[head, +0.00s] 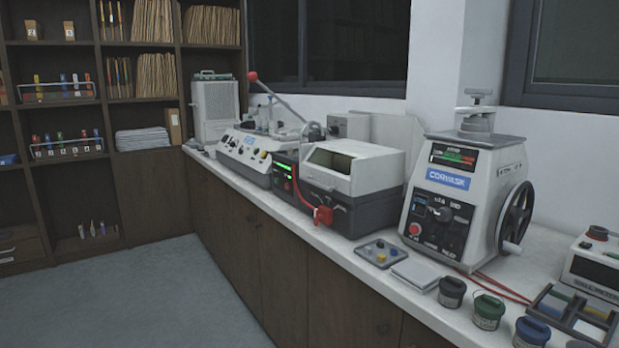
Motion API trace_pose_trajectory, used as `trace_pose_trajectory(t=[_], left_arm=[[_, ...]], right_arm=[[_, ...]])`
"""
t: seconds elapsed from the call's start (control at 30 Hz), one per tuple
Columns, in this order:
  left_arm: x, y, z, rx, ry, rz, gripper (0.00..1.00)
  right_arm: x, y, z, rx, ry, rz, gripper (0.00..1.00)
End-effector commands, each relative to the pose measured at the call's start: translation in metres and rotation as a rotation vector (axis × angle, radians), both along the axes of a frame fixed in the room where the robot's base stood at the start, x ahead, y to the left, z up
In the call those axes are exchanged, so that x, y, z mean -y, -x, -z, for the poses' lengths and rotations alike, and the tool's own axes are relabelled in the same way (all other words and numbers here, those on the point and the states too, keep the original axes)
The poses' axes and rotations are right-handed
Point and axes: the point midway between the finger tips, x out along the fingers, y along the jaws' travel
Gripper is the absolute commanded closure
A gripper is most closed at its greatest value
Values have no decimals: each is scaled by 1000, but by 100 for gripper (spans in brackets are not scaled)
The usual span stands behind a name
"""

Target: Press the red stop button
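The mounting press (462,205) is a white and grey machine on the counter at right of centre, with a blue label, a screen and a black handwheel (515,218) on its right side. A small round red button (414,229) sits at the lower left of its dark front panel, beside several knobs. Another red button (598,232) tops the machine at the far right edge. The lettering by both is too small to read. Neither of my grippers shows in the head view.
The white counter (348,262) runs along the wall. In front of the press lie a grey tray (378,252) with small discs, a pale pad (415,273) and several lidded tubs. A boxy machine (350,180) stands left of the press. The floor (150,300) at lower left is clear.

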Motion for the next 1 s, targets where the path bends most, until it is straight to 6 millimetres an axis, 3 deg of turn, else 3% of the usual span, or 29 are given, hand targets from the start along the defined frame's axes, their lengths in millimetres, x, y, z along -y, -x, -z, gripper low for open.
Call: trace_pose_trajectory(t=[0.03, 0.13, 1.0], left_arm=[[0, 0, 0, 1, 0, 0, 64], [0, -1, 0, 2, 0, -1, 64], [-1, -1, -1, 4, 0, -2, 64]], right_arm=[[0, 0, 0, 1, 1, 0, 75], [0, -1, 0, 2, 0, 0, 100], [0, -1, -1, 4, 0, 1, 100]])
